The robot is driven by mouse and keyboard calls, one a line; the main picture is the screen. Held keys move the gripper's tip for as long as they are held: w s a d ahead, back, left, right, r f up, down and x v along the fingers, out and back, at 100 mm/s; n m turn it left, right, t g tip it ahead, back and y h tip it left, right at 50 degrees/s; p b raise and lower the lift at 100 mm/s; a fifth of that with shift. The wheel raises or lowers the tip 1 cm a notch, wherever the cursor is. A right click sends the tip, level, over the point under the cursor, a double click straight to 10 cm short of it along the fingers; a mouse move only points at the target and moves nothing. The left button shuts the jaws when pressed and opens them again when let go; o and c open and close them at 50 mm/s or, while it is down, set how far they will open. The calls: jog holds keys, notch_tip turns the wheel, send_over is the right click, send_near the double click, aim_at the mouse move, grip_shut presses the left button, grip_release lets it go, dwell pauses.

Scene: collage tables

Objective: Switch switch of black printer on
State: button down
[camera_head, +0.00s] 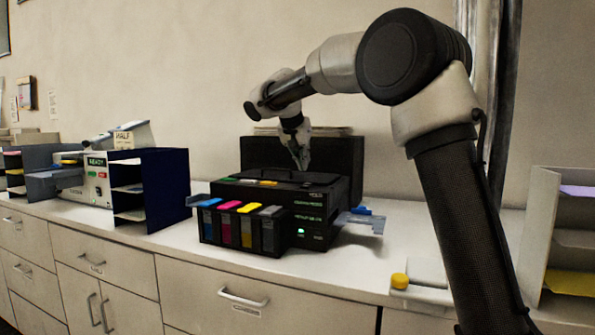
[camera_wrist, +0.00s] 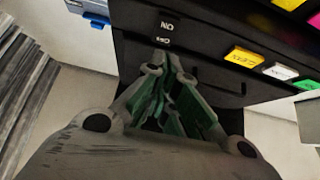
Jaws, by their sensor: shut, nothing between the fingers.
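The black printer (camera_head: 318,212) stands on the white counter, with a small green light lit on its front. In the wrist view its black casing (camera_wrist: 205,45) fills the upper part. A small switch (camera_wrist: 166,31) with ON and OFF markings, upside down here, shows there just beyond my fingertips. My gripper (camera_head: 303,168) points down over the printer's top in the head view. In the wrist view my gripper (camera_wrist: 165,62) is shut and empty, its tips close to the OFF marking. I cannot tell whether they touch the switch, nor its position.
Colored ink cartridges (camera_head: 247,207) sit at the printer's front left. A dark blue shelf unit (camera_head: 170,186) and a white machine marked READY (camera_head: 97,181) stand to the left. A yellow-capped item (camera_head: 400,281) lies near the counter's front edge. A paper rack (camera_head: 540,235) stands at right.

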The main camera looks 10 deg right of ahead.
jog(key=s+a+r, duration=0.4)
jog(key=s+r, duration=0.1)
jog(key=s, duration=0.1)
jog(key=shift+r, duration=0.25)
jog(key=shift+a, duration=0.1)
jog(key=s+d+f+n+g+y, duration=0.15)
jog(key=s+d+f, duration=0.25)
jog(key=s+d, duration=0.45)
jog(key=s+d+f+n+y, duration=0.1)
jog(key=s+d+f+n, duration=0.3)
jog(key=s, duration=0.7)
jog(key=shift+n+y, duration=0.85)
jog(key=shift+y, duration=0.1)
jog(key=s+d+f, duration=0.1)
jog(key=s+f, duration=0.3)
jog(key=s, duration=0.2)
jog(key=s+d+f, duration=0.1)
jog(key=s+f, duration=0.3)
jog(key=s, duration=0.2)
jog(key=s+d+f, duration=0.2)
jog(key=s+f, duration=0.3)
jog(key=s, duration=0.1)
jog(key=shift+d, duration=0.1)
